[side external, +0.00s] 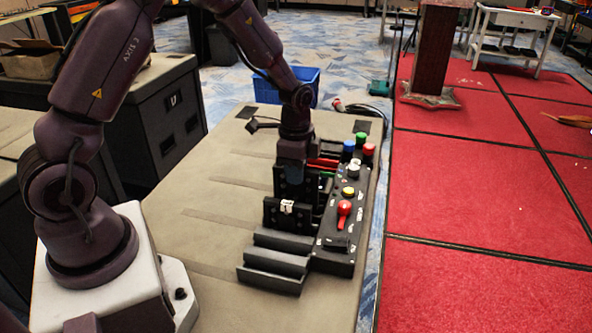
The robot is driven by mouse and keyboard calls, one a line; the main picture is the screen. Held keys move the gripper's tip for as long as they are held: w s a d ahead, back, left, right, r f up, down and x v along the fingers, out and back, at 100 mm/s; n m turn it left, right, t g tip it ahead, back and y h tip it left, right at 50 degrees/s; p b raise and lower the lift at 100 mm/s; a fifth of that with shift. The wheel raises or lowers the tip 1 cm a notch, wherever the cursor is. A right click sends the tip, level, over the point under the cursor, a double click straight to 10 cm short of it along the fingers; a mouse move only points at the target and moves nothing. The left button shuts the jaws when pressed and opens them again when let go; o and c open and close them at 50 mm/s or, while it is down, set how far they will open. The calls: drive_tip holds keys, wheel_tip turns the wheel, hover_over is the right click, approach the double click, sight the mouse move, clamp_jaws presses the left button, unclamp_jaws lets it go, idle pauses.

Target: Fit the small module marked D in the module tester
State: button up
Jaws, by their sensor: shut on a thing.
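My gripper (293,184) points down at the row of black slots beside the black control console (334,238). It is shut on a dark module, which is mostly hidden by the fingers and blends with the black parts around it. I cannot read any letter on it, and I cannot tell whether it touches a slot. Just in front of the gripper stands an upright black plate (272,214) with a small white piece (287,206) on its face. The console carries a red lever (344,209), a yellow button (348,191) and several coloured knobs. I cannot tell which part is the module tester.
Empty black trays (271,275) lie in front of the plate. Red bars (322,162) show behind the gripper. A blue crate (303,84) stands beyond the bench, and a cable (362,110) lies at its far end. The beige bench top (205,225) is clear at left.

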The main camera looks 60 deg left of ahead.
drive_tip(key=shift+f, duration=2)
idle(1.6)
drive_tip(key=o, duration=1)
drive_tip(key=shift+o, duration=0.2)
drive_tip(key=shift+r, duration=4)
